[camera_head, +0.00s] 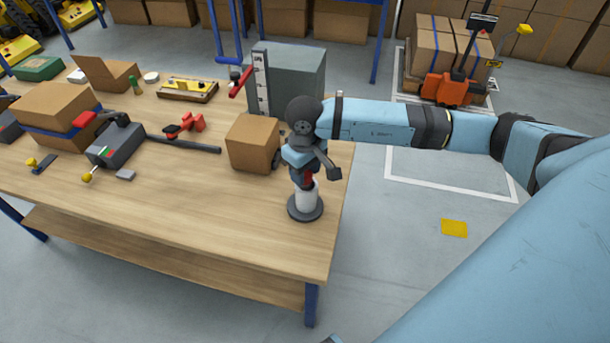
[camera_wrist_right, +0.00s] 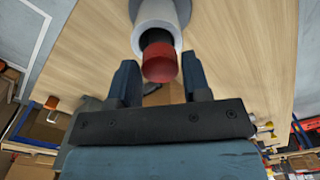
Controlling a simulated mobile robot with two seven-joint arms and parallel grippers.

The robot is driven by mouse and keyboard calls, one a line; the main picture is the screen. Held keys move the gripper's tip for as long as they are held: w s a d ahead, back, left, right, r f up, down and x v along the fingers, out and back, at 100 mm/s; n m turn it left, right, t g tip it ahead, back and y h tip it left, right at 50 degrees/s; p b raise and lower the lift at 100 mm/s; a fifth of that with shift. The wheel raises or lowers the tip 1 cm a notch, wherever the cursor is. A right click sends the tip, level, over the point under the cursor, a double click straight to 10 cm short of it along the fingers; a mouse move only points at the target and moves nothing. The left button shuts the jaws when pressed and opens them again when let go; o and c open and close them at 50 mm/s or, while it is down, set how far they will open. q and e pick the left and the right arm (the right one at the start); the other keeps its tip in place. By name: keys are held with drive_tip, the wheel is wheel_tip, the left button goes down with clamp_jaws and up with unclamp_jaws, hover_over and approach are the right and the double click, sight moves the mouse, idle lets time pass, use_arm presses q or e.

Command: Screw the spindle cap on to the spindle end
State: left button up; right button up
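The red spindle cap (camera_wrist_right: 160,63) sits at the dark spindle end (camera_wrist_right: 155,37), which sticks out of a white cylinder (camera_wrist_right: 157,14). In the head view the white cylinder (camera_head: 306,196) stands upright on a round dark base (camera_head: 305,211) near the table's right edge, with a bit of the red cap (camera_head: 308,178) above it. I cannot tell how far the cap is screwed on. My right gripper (camera_wrist_right: 160,70) points down over it, fingers open on either side of the cap, with gaps visible. In the head view the right gripper (camera_head: 303,172) partly hides the cap. My left gripper is out of view.
A small cardboard box (camera_head: 252,144) stands just left of the right gripper, with a grey block (camera_head: 290,75) behind. A grey device with a long dark bar (camera_head: 185,143) lies further left. The front of the wooden table (camera_head: 200,200) is clear.

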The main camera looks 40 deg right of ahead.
drive_tip(key=c, duration=0.3)
drive_tip(key=shift+f+m+b, duration=0.1)
drive_tip(key=shift+m+b, duration=0.3)
drive_tip(key=shift+m, duration=0.5)
drive_tip(key=m+b, duration=0.1)
drive_tip(key=m, duration=0.7)
drive_tip(key=m+b, duration=0.1)
drive_tip(key=m, duration=0.3)
drive_tip(key=shift+m, duration=0.4)
drive_tip(key=m, duration=0.3)
drive_tip(key=shift+m, duration=1)
